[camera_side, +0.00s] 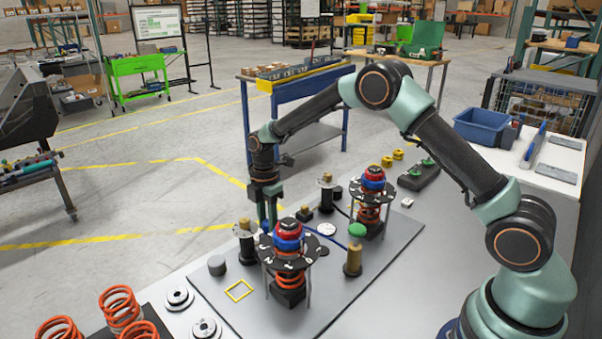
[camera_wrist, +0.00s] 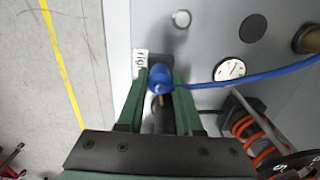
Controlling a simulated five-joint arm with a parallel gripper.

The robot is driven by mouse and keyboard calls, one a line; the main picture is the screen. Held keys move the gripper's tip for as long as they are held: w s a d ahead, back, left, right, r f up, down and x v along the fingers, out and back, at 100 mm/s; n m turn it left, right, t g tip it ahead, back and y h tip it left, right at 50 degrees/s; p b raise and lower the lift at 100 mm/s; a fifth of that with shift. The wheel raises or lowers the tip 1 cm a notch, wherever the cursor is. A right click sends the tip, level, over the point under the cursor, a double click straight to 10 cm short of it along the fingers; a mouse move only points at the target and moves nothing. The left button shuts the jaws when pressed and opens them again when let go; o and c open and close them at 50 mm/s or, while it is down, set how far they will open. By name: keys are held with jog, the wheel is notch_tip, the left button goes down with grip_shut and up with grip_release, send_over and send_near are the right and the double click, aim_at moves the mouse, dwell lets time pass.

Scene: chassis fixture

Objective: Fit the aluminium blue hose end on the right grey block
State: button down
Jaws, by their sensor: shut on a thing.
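My gripper (camera_wrist: 160,72) is shut on the blue hose end (camera_wrist: 160,80), which sits between the green fingers in the wrist view. The blue hose (camera_wrist: 260,77) runs off to the right from it. A white label reading "right" (camera_wrist: 141,58) lies just left of the fingertips. A dark grey block (camera_wrist: 180,58) shows beside the label, mostly hidden by the fingers and hose end. I cannot tell whether the hose end touches it. In the side view my gripper (camera_side: 267,222) points down behind the front spring assembly (camera_side: 289,262), which hides the fingertips' surroundings.
A second spring assembly (camera_side: 371,200) stands at the back right of the grey plate (camera_side: 225,302). A white dial (camera_wrist: 229,70) lies near the hose. Orange springs (camera_side: 120,307) stand at front left.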

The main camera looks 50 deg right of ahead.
jog(key=shift+f, duration=0.15)
dwell(0.7)
jog(key=c, duration=0.5)
grip_release()
jog(key=shift+r, duration=3.5)
